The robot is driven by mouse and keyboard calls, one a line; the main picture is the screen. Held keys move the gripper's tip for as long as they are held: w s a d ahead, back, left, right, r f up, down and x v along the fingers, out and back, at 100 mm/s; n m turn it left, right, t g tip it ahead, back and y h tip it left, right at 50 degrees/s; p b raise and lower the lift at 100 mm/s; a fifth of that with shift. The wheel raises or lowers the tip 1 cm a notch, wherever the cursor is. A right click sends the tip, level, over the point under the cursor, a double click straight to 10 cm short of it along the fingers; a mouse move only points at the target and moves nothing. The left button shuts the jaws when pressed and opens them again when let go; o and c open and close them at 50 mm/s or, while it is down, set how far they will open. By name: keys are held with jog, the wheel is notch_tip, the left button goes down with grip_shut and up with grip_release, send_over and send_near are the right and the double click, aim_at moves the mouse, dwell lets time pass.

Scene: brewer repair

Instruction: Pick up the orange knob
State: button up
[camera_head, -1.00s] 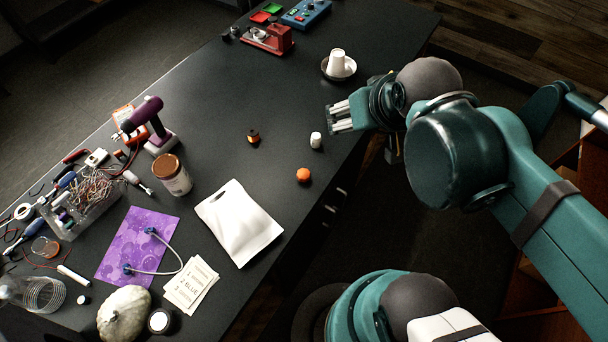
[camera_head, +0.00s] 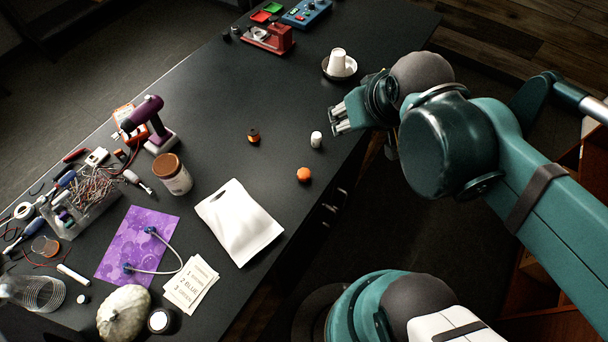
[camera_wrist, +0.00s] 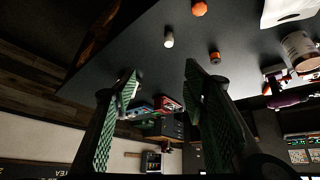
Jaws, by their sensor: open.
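The orange knob (camera_head: 304,175) lies on the dark table near its right edge, just below a small white cylinder. It also shows at the top of the wrist view (camera_wrist: 199,9). My gripper (camera_head: 338,120) is open and empty over the table's right edge, above and to the right of the knob, apart from it. In the wrist view its two green-padded fingers (camera_wrist: 160,85) are spread wide with nothing between them in their grasp.
The white cylinder (camera_head: 316,139) stands between my gripper and the knob. A black-and-orange spool-like piece (camera_head: 253,136) lies to the left. A white pouch (camera_head: 239,222) lies below left. A white cup (camera_head: 337,62) sits on a dark saucer behind.

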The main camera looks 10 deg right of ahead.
jog(key=w+a+f+n+g+b, duration=0.25)
jog(key=w+a+f+n, duration=0.2)
jog(key=f+n, duration=0.4)
jog(key=n+g+b, duration=0.1)
jog(key=n+g, duration=0.3)
jog(key=n, duration=0.4)
send_over(304, 173)
jog(key=shift+m, duration=0.25)
jog(key=f, duration=1.1)
jog(key=shift+w+d+f, duration=0.15)
jog(key=shift+d+f, duration=0.1)
jog(key=shift+d, duration=0.05)
jog(key=shift+a+f+n, duration=0.3)
jog(key=shift+f+n, duration=0.2)
jog(key=shift+f, duration=0.15)
jog(key=shift+f+b, duration=0.35)
jog(key=shift+f, duration=0.9)
jog(key=shift+f, duration=0.15)
jog(key=shift+f, duration=2.45)
